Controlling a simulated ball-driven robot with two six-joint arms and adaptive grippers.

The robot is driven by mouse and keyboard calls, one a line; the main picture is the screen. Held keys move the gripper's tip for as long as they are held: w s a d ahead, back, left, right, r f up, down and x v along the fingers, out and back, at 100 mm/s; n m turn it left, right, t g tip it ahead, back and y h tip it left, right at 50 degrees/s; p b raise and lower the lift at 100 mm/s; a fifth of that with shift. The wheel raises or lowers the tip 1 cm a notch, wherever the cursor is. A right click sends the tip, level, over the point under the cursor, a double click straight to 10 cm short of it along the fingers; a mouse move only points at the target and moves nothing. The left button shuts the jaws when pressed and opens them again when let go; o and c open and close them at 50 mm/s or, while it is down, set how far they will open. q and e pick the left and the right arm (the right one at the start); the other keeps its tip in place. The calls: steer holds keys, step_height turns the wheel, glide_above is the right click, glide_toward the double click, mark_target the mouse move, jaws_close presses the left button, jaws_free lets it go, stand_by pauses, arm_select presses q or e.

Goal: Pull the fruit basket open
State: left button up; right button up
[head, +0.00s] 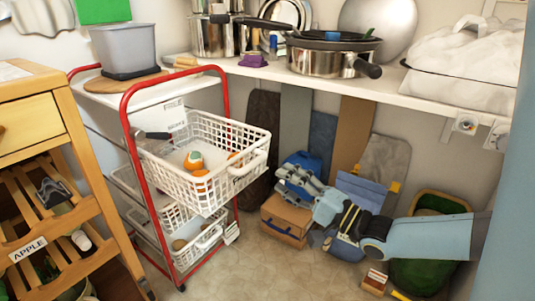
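The fruit basket (205,191) is a white wire-mesh basket at the top basket level of a red-framed trolley. It sticks out to the right past the red front post and holds several orange fruits (194,161). Its light handle (247,170) is on the right-hand front face. My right gripper (282,176), blue-grey, comes in from the right. Its fingers point left toward the handle, with a gap between them and the basket. It looks empty, but its finger opening is unclear against the blue things behind. My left gripper is not in view.
Lower white baskets (196,245) sit in the same red trolley (130,135). A wooden cabinet (35,120) stands at left. A white shelf (285,77) with pans runs above my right gripper. A cardboard box (285,218) is below it. The floor (265,270) in front is clear.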

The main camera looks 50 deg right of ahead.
steer(key=shift+v, duration=1.4)
